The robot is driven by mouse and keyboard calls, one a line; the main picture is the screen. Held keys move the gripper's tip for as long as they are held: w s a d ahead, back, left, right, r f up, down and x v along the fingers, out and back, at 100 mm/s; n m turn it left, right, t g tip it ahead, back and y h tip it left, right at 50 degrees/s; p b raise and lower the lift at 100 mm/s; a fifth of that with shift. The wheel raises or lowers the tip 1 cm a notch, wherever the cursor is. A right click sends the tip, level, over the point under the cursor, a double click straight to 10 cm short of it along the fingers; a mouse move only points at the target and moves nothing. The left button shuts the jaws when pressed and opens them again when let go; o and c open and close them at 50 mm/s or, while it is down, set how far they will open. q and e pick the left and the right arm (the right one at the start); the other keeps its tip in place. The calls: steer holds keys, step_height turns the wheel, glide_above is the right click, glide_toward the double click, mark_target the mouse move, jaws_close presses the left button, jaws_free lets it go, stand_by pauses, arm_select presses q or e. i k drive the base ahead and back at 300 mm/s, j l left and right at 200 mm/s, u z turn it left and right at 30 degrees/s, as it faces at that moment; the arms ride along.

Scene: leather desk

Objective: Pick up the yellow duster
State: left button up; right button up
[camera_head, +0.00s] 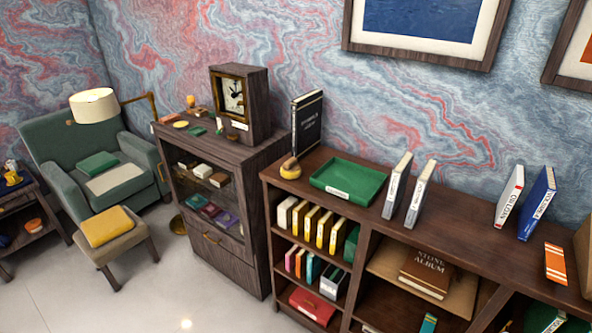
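A folded yellow cloth (107,227), which looks like the yellow duster, lies flat on top of the beige footstool (128,243) at the left. A small rounded yellow-brown object (290,169) sits on the left end of the long bookcase top; I cannot tell exactly what it is. Neither of my grippers is in view.
A green armchair (60,149) stands behind the footstool. A dark cabinet with a clock (234,97) is right of it. The long bookcase (455,222) bears a green tray (349,198) and several upright books. Floor (150,295) in front is clear.

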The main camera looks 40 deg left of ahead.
mark_target(290, 169)
steer(key=u, duration=0.25)
steer(key=i+j+u, duration=0.25)
steer(key=i+u, duration=0.25)
steer(key=i+j+u, duration=0.15)
steer(key=i+u, duration=0.15)
steer(key=u, duration=0.15)
